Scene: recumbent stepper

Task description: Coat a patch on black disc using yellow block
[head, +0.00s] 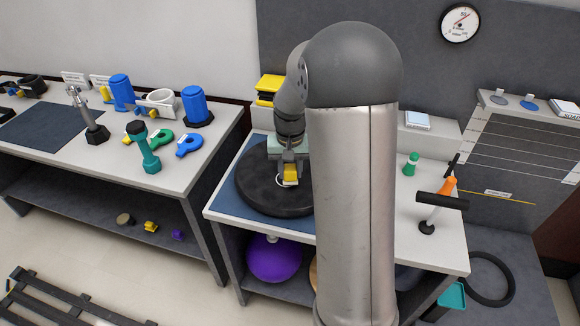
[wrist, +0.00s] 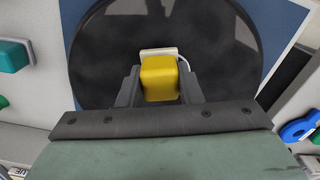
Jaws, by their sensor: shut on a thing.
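The black disc (head: 262,190) lies flat on a blue mat on the middle table, partly hidden by my arm in the head view. It fills much of the wrist view (wrist: 100,60) and has a mottled dark surface. The yellow block (wrist: 159,78) has a pale pad at its far end, and a thin white loop shows at its side. My gripper (wrist: 158,88) is shut on the yellow block and holds it over the disc. The block also shows in the head view (head: 290,172). I cannot tell whether the pad touches the disc.
The blue mat (head: 226,201) extends left of the disc. The left table holds a teal dumbbell (head: 145,150), blue cylinders and other small items. A purple ball (head: 273,260) sits below.

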